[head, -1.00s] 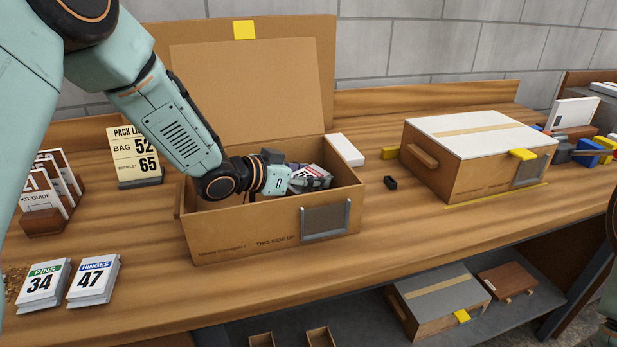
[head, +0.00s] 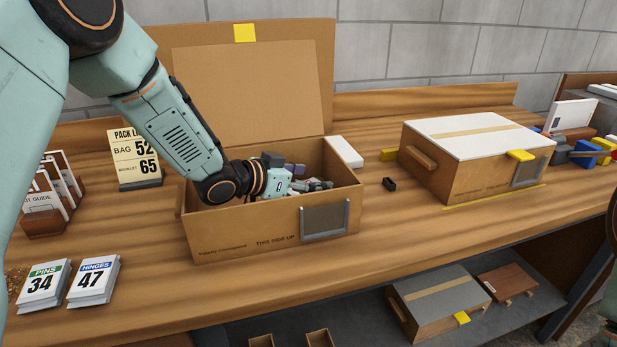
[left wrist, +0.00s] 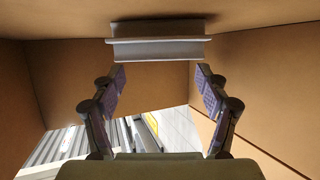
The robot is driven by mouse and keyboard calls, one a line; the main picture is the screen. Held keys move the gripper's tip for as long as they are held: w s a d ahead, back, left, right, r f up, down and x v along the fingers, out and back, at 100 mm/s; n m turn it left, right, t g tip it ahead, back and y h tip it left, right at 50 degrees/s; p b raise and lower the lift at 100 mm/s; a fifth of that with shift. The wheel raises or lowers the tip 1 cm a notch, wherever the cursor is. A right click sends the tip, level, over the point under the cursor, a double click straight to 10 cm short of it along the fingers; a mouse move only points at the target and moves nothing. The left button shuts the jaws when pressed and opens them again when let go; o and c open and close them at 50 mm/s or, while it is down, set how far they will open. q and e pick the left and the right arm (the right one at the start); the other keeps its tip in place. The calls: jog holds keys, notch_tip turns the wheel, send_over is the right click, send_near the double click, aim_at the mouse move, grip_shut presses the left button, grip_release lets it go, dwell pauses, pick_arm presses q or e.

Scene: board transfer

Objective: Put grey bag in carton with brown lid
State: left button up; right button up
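The carton with the brown lid (head: 230,236) stands open on the bench, its lid (head: 250,90) raised at the back. My left gripper (head: 312,182) reaches down inside it, over the left wall. In the left wrist view the fingers of my left gripper (left wrist: 159,78) are spread apart, with brown carton walls around them and nothing clearly held between them. A grey ledge-like piece (left wrist: 160,48) shows past the fingertips; I cannot tell whether it is the grey bag. The bag cannot be made out in the head view; the carton's front wall hides the floor inside. My right gripper is not in view.
A closed carton with a white lid (head: 480,132) stands to the right. A white block (head: 345,151) and a small black block (head: 389,184) lie between the cartons. Card stacks (head: 93,281) lie front left. A grey-lidded carton (head: 437,292) is on the lower shelf.

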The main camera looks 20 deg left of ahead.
pick_arm(q)
jog(key=shift+s+f, duration=0.3)
jog(key=shift+f, duration=0.25)
jog(key=shift+w+r, duration=0.2)
jog(key=shift+r, duration=0.3)
jog(key=p+v, duration=0.1)
jog(key=v, duration=0.2)
jog(key=p+v, duration=0.1)
jog(key=v, duration=0.2)
jog(key=shift+a+r, duration=0.1)
jog(key=shift+r, duration=0.35)
jog(key=shift+s+a+r, duration=0.1)
jog(key=shift+s+a, duration=0.05)
jog(key=shift+s, duration=0.1)
jog(key=shift+a, duration=0.1)
jog(key=shift+s+r, duration=0.1)
jog(key=shift+s, duration=0.15)
